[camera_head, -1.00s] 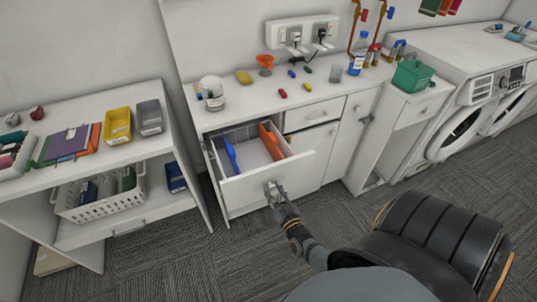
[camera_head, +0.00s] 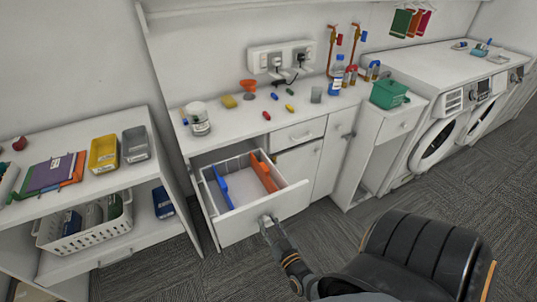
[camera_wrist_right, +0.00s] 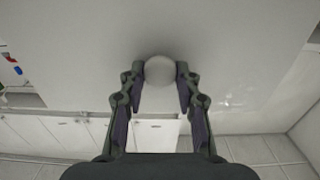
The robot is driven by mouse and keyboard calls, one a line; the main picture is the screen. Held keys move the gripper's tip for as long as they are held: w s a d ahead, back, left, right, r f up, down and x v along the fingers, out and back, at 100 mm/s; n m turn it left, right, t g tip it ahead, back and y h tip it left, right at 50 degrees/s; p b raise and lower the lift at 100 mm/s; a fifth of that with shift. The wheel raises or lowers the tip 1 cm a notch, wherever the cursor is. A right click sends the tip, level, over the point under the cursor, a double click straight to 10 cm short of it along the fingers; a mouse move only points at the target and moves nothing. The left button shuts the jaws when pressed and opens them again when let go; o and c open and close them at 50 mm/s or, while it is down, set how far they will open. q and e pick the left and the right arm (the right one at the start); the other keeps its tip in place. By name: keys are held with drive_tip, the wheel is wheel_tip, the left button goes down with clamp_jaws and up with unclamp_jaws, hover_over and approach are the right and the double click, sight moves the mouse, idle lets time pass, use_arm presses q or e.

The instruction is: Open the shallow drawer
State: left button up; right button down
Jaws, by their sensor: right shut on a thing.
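A white drawer (camera_head: 285,207) in the left part of the white cabinet stands pulled out, with its inside showing. In it are a white basket-like liner, a blue divider-like piece (camera_head: 222,187) and an orange one (camera_head: 264,173). My right gripper (camera_head: 266,219) is at the drawer's front, shut on its round knob (camera_wrist_right: 158,70), which sits between the fingertips in the right wrist view. A shallower drawer (camera_head: 299,134) to the right, under the countertop, is closed. My left gripper is not in view.
The countertop (camera_head: 225,133) holds a white jar (camera_head: 197,118), an orange funnel, a bottle (camera_head: 336,77) and small coloured pieces. A shelf with trays and a white basket (camera_head: 85,225) stands left. Carpet lies open before the cabinet.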

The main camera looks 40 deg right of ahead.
drive_tip(key=c, duration=1.3)
unclamp_jaws()
drive_tip(key=shift+s+f, duration=0.15)
drive_tip(key=o, duration=0.3)
drive_tip(key=v, duration=1.2)
drive_tip(key=shift+a, duration=0.15)
